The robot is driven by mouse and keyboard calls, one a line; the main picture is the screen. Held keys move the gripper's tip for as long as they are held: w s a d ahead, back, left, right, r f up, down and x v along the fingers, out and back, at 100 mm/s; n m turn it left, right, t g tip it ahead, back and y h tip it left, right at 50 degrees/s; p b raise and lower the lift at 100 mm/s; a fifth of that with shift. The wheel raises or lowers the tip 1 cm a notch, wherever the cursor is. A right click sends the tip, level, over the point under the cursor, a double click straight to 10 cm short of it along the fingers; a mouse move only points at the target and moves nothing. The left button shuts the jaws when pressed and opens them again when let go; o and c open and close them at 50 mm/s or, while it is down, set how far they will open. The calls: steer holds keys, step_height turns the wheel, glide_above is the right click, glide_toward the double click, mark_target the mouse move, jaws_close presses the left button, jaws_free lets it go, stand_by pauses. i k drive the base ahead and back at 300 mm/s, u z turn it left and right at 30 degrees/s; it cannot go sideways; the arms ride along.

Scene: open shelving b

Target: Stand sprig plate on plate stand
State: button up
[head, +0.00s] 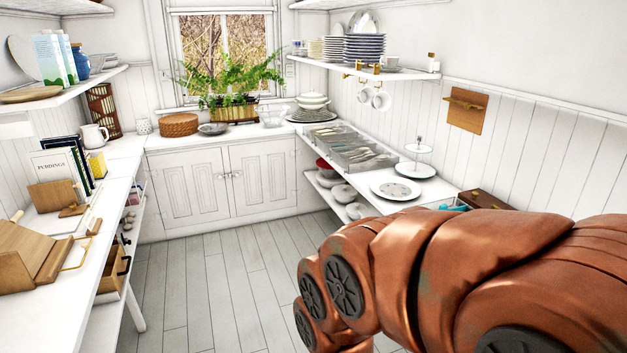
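A white plate with a faint grey pattern (395,188), which looks like the sprig plate, lies flat on the right-hand counter near its front edge. I cannot tell for sure which thing is the plate stand. A small brass-coloured stand (367,68) is on the right wall shelf in front of stacked blue-rimmed plates. Small wooden holders, one of them a wooden stand (52,195), are on the left counter. My copper-coloured arm fills the lower right and hides part of the right counter. My gripper is not in view.
A two-tier white stand (416,160) is right behind the plate. A cutlery tray (355,148) lies further back, and a wooden box (485,199) is to the right. The grey plank floor (215,285) between the counters is clear. An open drawer (110,282) juts out at left.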

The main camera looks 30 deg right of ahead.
mark_target(392, 187)
steer(key=u, duration=0.25)
steer(key=i, duration=1.8)
steer(key=z, duration=0.45)
steer(key=i, duration=1.25)
steer(key=z, duration=1.75)
steer(key=i, duration=0.7)
steer(key=z, duration=0.55)
